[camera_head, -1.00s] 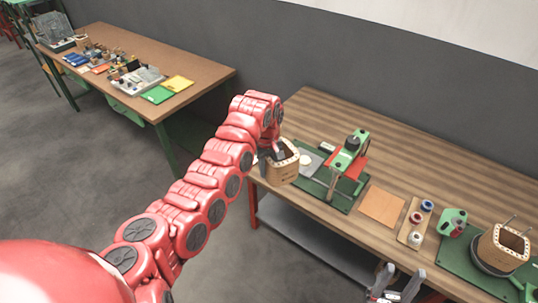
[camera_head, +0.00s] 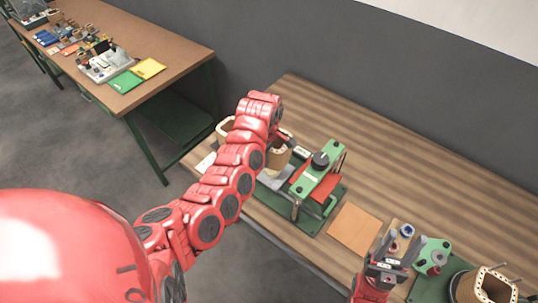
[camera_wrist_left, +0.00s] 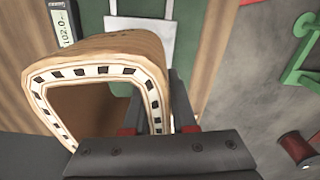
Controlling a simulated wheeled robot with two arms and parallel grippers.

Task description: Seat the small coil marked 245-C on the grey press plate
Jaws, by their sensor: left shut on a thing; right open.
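A tan coil (camera_head: 277,157) with a row of dark slots around its rim is held in my left gripper (camera_head: 286,139), which is shut on its wall. The coil also fills the middle of the left wrist view (camera_wrist_left: 110,48). The grey press plate (camera_head: 274,181) lies on the green base beside the press, below the coil and partly hidden by it and my arm. It also shows beyond the coil in the left wrist view (camera_wrist_left: 140,30). I cannot read any mark on the coil. My right gripper (camera_head: 392,250) is open and empty at the table's front.
A green press (camera_head: 320,165) with a red part stands just right of the plate. Another tan coil (camera_head: 225,127) is behind my left arm. The table's back is clear.

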